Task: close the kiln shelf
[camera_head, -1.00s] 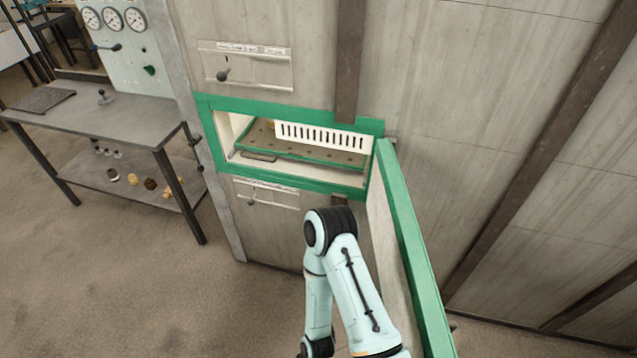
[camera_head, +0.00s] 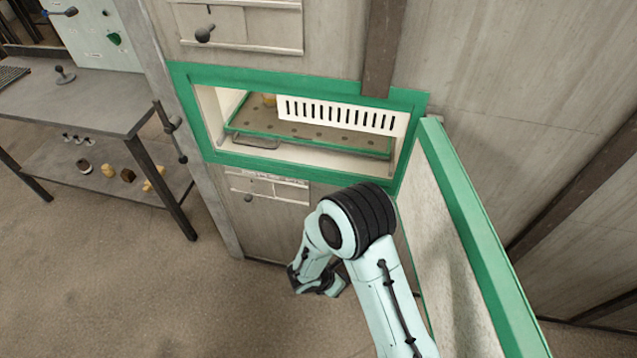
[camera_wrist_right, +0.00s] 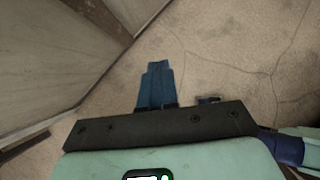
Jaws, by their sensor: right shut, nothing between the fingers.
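The kiln shelf (camera_head: 300,130) is a perforated, green-edged tray with a metal handle (camera_head: 257,142) at its front left. It sits inside the green-framed kiln opening (camera_head: 190,110). The kiln door (camera_head: 470,205) stands open to the right, its green edge towards me. My right arm hangs in front of the kiln, below the opening and left of the door. My right gripper is in the right wrist view (camera_wrist_right: 156,84), its blue fingers together and empty, above the floor. Its fingertips are not clear in the head view. My left gripper is out of view.
A grey metal workbench (camera_head: 75,100) with a lower shelf holding several small objects stands at the left. A lever (camera_head: 172,130) sticks out on the kiln's left side. A brown vertical beam (camera_head: 383,45) comes down to the opening's top. The floor (camera_head: 120,285) at the lower left is clear.

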